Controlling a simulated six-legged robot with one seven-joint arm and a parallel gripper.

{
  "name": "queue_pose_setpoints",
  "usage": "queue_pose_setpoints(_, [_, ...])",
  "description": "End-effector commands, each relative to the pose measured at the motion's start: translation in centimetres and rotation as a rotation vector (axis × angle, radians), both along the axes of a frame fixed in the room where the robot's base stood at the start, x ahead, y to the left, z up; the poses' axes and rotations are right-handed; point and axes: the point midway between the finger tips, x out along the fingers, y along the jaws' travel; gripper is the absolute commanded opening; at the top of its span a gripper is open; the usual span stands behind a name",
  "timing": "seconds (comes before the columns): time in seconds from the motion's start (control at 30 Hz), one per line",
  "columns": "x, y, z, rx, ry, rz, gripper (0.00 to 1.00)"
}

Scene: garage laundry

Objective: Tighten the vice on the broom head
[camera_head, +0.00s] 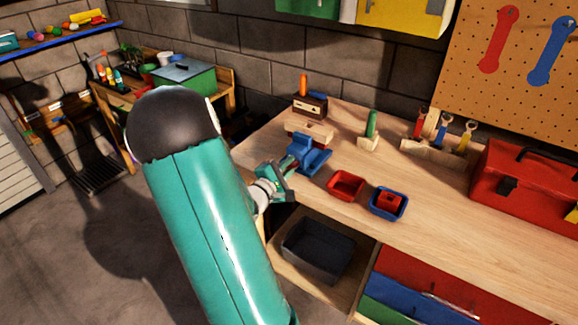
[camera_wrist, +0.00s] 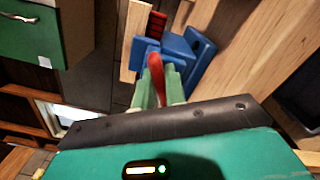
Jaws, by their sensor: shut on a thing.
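The blue vice (camera_head: 309,157) sits at the left front edge of the wooden workbench; it also shows in the wrist view (camera_wrist: 178,52). A pale wooden block with red bristles, seemingly the broom head (camera_wrist: 135,42), is at the vice's far side. In the head view the pale wood (camera_head: 308,131) shows just behind the vice. My gripper (camera_head: 286,180) is beside the vice's near side. In the wrist view its green fingers (camera_wrist: 158,88) are shut on the red vice handle (camera_wrist: 156,66).
A red bin (camera_head: 345,185) and a blue bin (camera_head: 387,203) stand right of the vice. A red toolbox (camera_head: 525,185) and a rack of tools (camera_head: 440,147) are farther right. A dark bin (camera_head: 318,250) sits on the shelf below the workbench top (camera_head: 440,228).

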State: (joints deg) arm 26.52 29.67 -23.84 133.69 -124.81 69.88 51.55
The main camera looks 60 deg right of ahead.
Motion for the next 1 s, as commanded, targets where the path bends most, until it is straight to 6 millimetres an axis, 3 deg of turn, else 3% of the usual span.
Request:
queue_pose_setpoints(0.03, [0.6,0.5,-0.7,0.019,0.004,0.017,0.00])
queue_pose_setpoints(0.3, [0.6,0.5,-0.7,0.018,0.004,0.018,0.00])
queue_pose_setpoints(0.33, [0.6,0.5,-0.7,0.018,0.004,0.018,0.15])
queue_pose_setpoints(0.43, [0.6,0.4,-0.6,0.016,0.003,0.017,0.34])
queue_pose_setpoints(0.77, [0.4,0.4,-0.3,0.008,0.000,0.009,0.35])
queue_pose_setpoints(1.0, [0.9,3.4,-0.2,0.008,0.000,0.012,0.35])
